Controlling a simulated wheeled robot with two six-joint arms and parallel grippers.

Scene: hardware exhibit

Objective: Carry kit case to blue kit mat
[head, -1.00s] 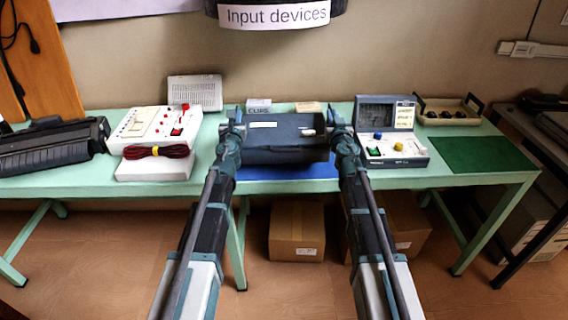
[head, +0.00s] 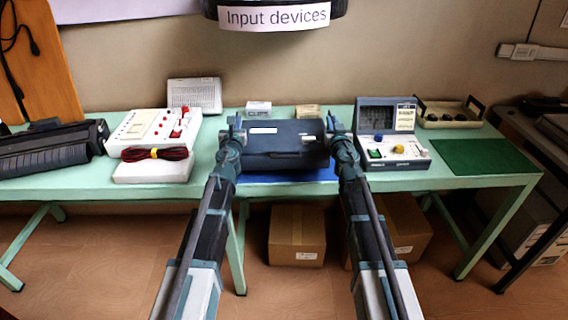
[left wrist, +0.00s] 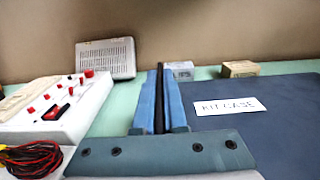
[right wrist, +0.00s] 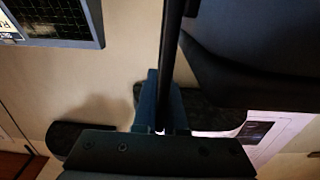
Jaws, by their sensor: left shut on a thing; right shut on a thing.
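The kit case (head: 285,142) is a dark blue-grey box with a white label on its top. In the left wrist view the kit case (left wrist: 285,125) shows its label reading KIT CASE. My left gripper (head: 236,125) is shut at its left end, and my right gripper (head: 333,130) is shut at its right end. The case looks level between them. The blue kit mat (head: 288,176) shows as a strip below the case's front edge; the case hides the rest. I cannot tell whether the case touches it. The right wrist view is dark, with the case at upper right.
On the green table (head: 218,182), a white device with red knobs (head: 150,135) stands left and a blue-grey instrument (head: 390,130) close right. Two small boxes (head: 258,108) (head: 306,111) stand behind the case. A green mat (head: 483,157) lies clear at far right.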

